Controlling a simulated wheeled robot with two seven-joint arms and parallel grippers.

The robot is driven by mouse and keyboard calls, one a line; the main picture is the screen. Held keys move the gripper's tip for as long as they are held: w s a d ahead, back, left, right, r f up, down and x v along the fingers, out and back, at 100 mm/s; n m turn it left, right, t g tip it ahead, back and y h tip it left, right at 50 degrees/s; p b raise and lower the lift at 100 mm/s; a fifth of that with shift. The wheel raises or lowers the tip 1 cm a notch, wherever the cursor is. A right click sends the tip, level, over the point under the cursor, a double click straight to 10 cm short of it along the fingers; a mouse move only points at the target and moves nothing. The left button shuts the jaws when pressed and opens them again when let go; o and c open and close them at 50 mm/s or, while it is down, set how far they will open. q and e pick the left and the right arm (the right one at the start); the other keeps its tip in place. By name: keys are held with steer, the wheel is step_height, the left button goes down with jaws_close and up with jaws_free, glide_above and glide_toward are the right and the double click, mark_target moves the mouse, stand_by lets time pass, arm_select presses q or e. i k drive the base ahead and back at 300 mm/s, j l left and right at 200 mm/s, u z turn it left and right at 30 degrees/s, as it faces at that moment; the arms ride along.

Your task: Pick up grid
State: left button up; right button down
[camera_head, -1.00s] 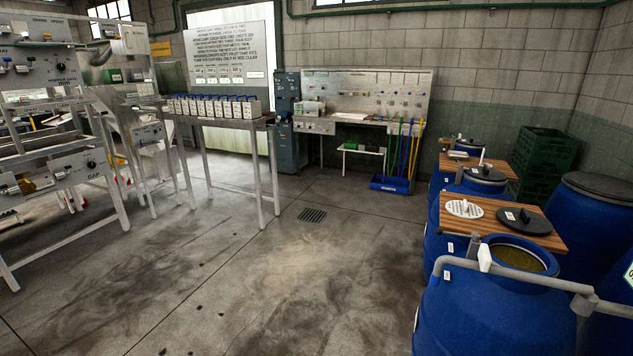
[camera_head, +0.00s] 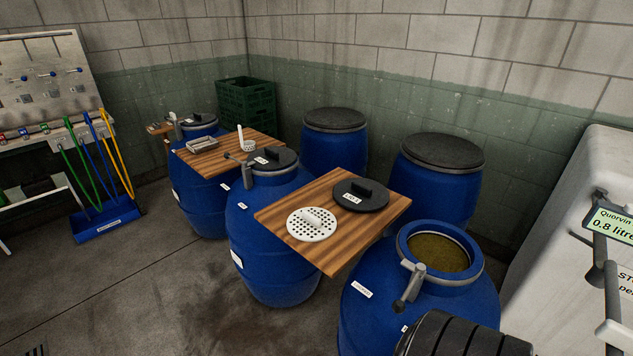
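The grid is a round white disc full of small holes with a raised handle (camera_head: 312,224). It lies flat on the left part of a striped wooden board (camera_head: 330,262). Beside it on the same board is a black lid with a knob and a white label (camera_head: 360,194). The board sits between blue barrels, next to an open barrel (camera_head: 425,305) holding a yellow-brown content. Neither of my grippers is in view, and nothing touches the grid.
A second wooden board (camera_head: 228,160) behind carries a metal tray (camera_head: 202,145) and a white tool. Lidded blue barrels (camera_head: 335,145) and green crates (camera_head: 247,100) stand near the wall. A white tank (camera_head: 560,220) is at right.

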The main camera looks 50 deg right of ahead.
mark_target(307, 224)
steer(key=i+z, duration=0.15)
steer(key=i, duration=0.4)
steer(key=i+j+z, duration=0.15)
steer(key=i, duration=0.4)
steer(key=i+j+z, duration=0.15)
steer(key=i, duration=0.4)
steer(key=i+j+z, duration=0.15)
steer(key=i, duration=0.4)
steer(key=i+j+z, duration=0.15)
steer(key=i+j, duration=0.2)
steer(key=i, duration=0.15)
